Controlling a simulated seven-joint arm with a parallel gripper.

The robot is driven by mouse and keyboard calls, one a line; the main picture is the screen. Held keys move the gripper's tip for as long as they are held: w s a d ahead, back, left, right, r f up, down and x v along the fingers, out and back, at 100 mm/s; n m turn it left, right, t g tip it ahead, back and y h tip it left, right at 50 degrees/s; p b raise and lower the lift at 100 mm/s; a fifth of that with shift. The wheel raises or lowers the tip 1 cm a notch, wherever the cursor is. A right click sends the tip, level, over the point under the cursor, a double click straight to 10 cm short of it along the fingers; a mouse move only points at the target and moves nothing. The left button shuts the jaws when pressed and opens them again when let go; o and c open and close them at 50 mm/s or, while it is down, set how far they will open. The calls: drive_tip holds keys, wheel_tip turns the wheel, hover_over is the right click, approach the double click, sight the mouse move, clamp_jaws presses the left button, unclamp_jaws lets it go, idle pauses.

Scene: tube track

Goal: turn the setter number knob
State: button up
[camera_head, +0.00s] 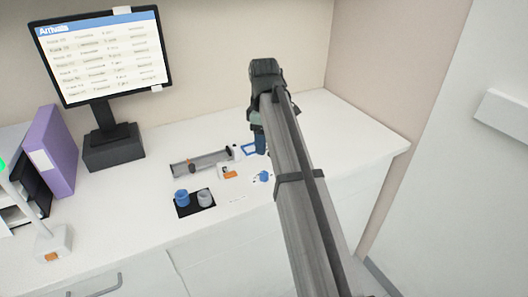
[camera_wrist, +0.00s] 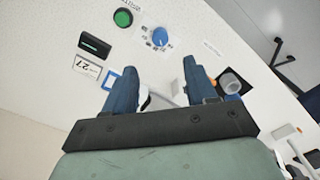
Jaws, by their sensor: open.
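The setter knob is a small blue round knob (camera_head: 264,176) with printed marks around it, on the white desk top. In the wrist view the blue knob (camera_wrist: 162,38) stands beyond and between my fingertips, apart from both. My gripper (camera_wrist: 159,68) is open with nothing between its two blue fingers. In the head view my gripper (camera_head: 260,146) points down over the desk, a little behind the knob.
A green button (camera_wrist: 123,18), a dark slot (camera_wrist: 95,45), a "27" card (camera_wrist: 86,66) and a blue frame (camera_wrist: 110,79) lie near the knob. A black tray (camera_head: 183,211) holds cups. A grey rail (camera_head: 200,162) and a monitor (camera_head: 103,55) stand left.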

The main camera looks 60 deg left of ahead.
drive_tip(key=shift+r, duration=0.75)
